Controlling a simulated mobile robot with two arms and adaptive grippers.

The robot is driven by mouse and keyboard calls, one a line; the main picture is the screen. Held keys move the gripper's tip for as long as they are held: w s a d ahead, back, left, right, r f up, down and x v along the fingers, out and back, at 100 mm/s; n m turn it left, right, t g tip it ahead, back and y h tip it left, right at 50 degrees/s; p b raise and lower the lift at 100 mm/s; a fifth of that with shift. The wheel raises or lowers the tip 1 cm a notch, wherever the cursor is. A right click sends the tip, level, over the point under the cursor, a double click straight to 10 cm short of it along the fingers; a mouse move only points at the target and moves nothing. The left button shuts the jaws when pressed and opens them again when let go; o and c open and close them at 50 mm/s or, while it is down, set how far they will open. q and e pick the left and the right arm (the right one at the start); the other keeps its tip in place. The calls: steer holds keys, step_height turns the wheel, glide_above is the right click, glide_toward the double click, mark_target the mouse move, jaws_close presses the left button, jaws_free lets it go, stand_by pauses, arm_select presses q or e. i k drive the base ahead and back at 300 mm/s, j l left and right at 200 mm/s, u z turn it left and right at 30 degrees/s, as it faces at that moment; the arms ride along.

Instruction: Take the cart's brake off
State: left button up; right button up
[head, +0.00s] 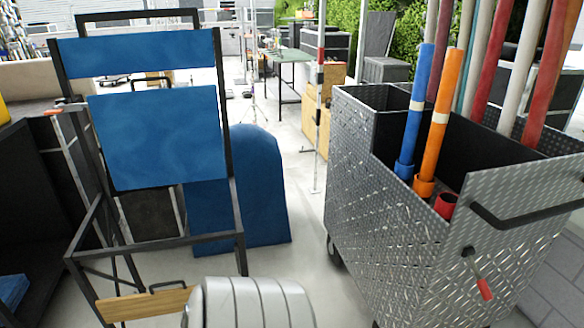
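The cart (385,215) is a tall box of silver diamond plate on the right of the head view. A black push handle (530,217) is fixed across its near side. Below the handle, a short metal lever with a red grip (485,289) sticks out and slants down to the right; it looks like the brake lever. I cannot tell from this view whether the brake is on. A dark wheel (334,252) shows under the cart's left side. Neither of my grippers is in view.
The cart holds a blue tube (415,110), an orange tube (439,120) and several red and white poles. A black frame with blue panels (158,135) stands at left, a blue rounded board (262,185) behind it. Pale floor (300,215) is clear between board and cart.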

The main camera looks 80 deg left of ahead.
mark_target(468, 253)
steer(key=i+l+u, duration=0.65)
steer(key=l+u, duration=0.15)
steer(key=l, duration=0.15)
steer(key=u, duration=2.7)
